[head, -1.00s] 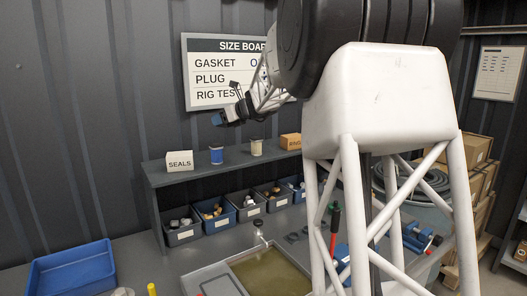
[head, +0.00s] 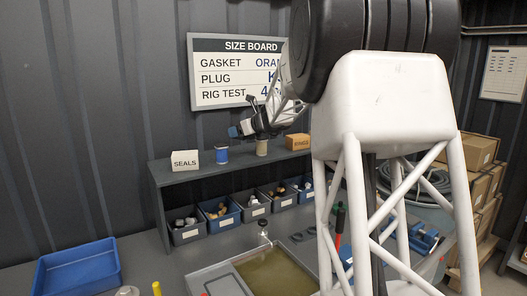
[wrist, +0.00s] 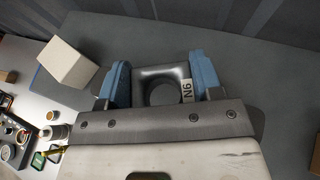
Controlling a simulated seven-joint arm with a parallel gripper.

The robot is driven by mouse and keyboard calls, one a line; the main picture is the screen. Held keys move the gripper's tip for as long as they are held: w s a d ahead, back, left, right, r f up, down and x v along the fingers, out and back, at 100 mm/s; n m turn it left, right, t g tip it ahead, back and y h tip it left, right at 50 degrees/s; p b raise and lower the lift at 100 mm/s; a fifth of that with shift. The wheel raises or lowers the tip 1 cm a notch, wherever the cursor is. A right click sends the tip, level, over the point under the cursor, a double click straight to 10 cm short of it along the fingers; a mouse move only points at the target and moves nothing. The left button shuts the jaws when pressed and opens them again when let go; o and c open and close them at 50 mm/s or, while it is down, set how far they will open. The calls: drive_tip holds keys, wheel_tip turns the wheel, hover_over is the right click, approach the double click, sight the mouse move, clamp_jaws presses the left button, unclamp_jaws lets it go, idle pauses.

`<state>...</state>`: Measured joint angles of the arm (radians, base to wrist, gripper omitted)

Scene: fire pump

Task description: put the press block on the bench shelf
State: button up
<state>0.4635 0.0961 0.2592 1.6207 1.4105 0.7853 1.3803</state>
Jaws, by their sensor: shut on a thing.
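The press block (wrist: 163,85) is a grey metal piece with a round opening and an "N6" tag on its right side. My gripper (wrist: 163,82) is shut on it, with one blue finger on each side. In the head view my gripper (head: 237,131) hangs in front of the size board, above the grey bench shelf (head: 203,167). The block cannot be made out clearly there. In the wrist view a grey surface (wrist: 240,60) lies beyond the block; I cannot tell the gap to it.
On the shelf stand a white SEALS sign (head: 185,160), a blue spool (head: 221,154), a cream spool (head: 262,147) and a brown box (head: 297,141). Several bins (head: 188,230) sit below. A blue tray (head: 78,267) is at the left. A white block (wrist: 67,65) shows in the wrist view.

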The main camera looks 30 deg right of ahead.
sight(240, 158)
drive_tip(key=shift+f, duration=1.9)
drive_tip(key=shift+f, duration=2)
drive_tip(key=shift+f, duration=0.15)
drive_tip(key=o, duration=0.8)
drive_tip(key=shift+o, duration=0.2)
drive_tip(key=shift+s+d+r, duration=0.15)
drive_tip(key=shift+s+r, duration=0.15)
drive_tip(key=shift+s, duration=0.05)
drive_tip(key=v, duration=1.1)
